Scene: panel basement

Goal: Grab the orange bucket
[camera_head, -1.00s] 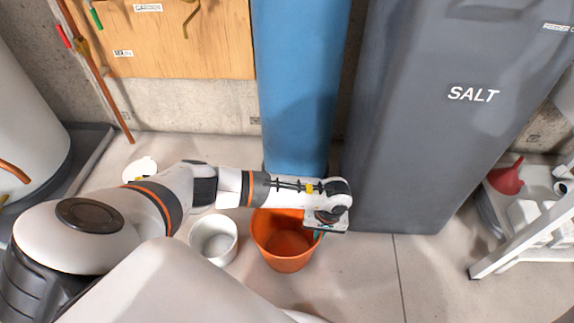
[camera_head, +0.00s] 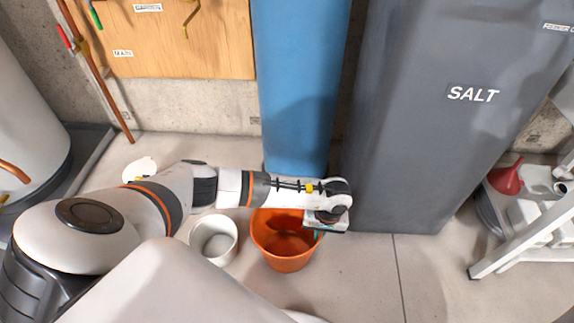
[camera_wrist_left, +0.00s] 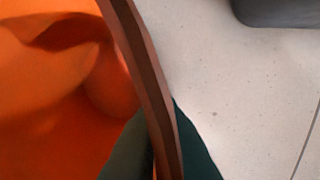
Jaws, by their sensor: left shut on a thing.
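The orange bucket (camera_head: 283,262) stands upright on the floor in the middle of the head view, its open top facing up. My left gripper (camera_head: 321,231) is at the bucket's right rim, mostly hidden under the wrist. In the left wrist view, the green fingertips (camera_wrist_left: 160,150) are on either side of the bucket's rim (camera_wrist_left: 148,75), shut on it. The bucket's orange inside (camera_wrist_left: 50,110) fills the left of that view. My right gripper is not in view.
A white bucket (camera_head: 214,248) stands just left of the orange one. Behind are a blue cylinder (camera_head: 297,130) and a grey SALT bin (camera_head: 430,150). Floor in front right is clear.

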